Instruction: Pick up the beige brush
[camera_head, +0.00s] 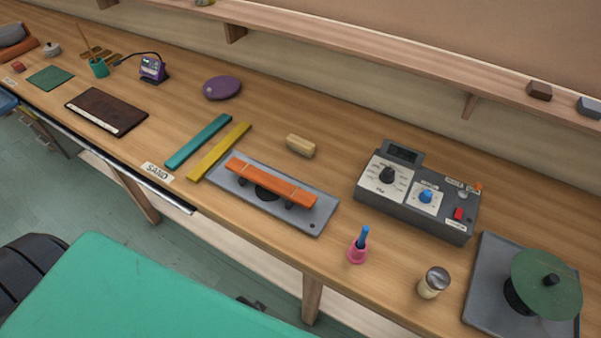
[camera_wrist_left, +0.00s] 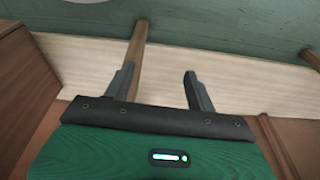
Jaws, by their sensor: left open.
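A small beige, rounded block-like thing (camera_head: 300,146), which looks like the beige brush, lies on the wooden bench in the head view. It is behind the grey plate with the orange bar and left of the grey control box. Bristles cannot be made out. My left gripper (camera_wrist_left: 160,84) shows only in the left wrist view. Its two dark fingers are apart with nothing between them. It faces the green floor, a pale rail and a wooden leg, away from the brush. My right gripper is in neither view.
The grey plate with the orange bar (camera_head: 272,183), yellow strip (camera_head: 219,151), teal strip (camera_head: 199,140) and control box (camera_head: 415,200) surround the brush. A pink bell-shaped thing (camera_head: 357,252) and a lidded jar (camera_head: 433,283) stand nearer the front edge. A shelf (camera_head: 400,60) runs above the back.

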